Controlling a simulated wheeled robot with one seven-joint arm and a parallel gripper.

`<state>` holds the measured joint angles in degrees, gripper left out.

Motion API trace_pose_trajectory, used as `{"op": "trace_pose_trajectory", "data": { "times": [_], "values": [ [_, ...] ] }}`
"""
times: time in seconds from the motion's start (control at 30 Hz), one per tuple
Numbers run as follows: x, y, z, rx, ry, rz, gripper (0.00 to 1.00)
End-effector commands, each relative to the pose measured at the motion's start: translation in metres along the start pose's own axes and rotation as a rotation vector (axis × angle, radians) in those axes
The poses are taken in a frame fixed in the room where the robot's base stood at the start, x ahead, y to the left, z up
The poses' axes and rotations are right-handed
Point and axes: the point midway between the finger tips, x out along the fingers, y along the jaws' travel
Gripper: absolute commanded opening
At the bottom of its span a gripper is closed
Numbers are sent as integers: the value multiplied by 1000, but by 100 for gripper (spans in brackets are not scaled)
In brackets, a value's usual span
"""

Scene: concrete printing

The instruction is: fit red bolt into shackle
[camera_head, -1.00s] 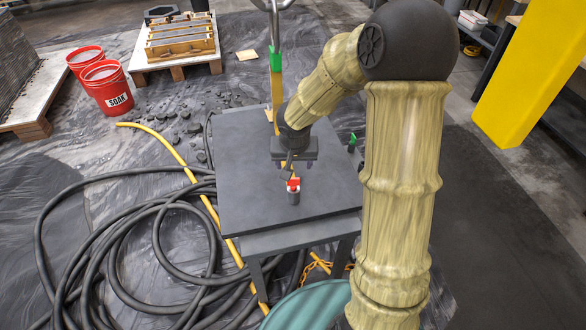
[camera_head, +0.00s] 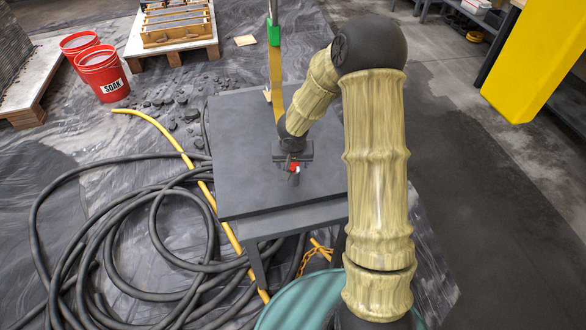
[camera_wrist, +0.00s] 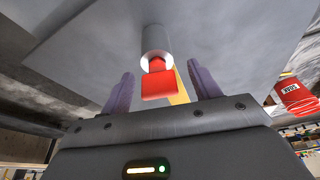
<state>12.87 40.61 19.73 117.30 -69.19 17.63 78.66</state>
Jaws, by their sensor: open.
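The red bolt (camera_head: 294,166) stands in a short grey cylinder (camera_head: 293,180) on the dark table top. In the wrist view, the bolt's red head (camera_wrist: 157,85) shows between my two fingers, with the grey cylinder (camera_wrist: 155,40) beyond it. My gripper (camera_head: 292,161) is open, its fingers apart on either side of the red head, with no clear contact. In the wrist view, my gripper (camera_wrist: 161,88) holds nothing. I cannot make out the shackle for certain; a metal piece above a green fitting (camera_head: 273,33) on a yellow strap is cut off at the top edge.
The dark table (camera_head: 240,170) is mostly bare. The yellow strap (camera_head: 275,75) hangs behind my arm. Black hose coils (camera_head: 110,240) lie on the left floor, a teal drum (camera_head: 300,305) stands in front, and red buckets (camera_head: 100,75) stand at the back left.

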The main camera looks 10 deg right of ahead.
Motion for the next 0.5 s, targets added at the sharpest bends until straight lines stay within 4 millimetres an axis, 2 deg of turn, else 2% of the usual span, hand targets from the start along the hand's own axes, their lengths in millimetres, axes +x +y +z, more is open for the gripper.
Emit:
{"op": "trace_pose_trajectory", "data": {
  "times": [0.03, 0.2, 0.5],
  "values": [
    [10, 0, 1, 1, -2, 0, 62],
    [26, 2, 0, 4, -1, 2, 62],
    [28, 3, -1, 5, 0, 2, 62]
  ]
}}
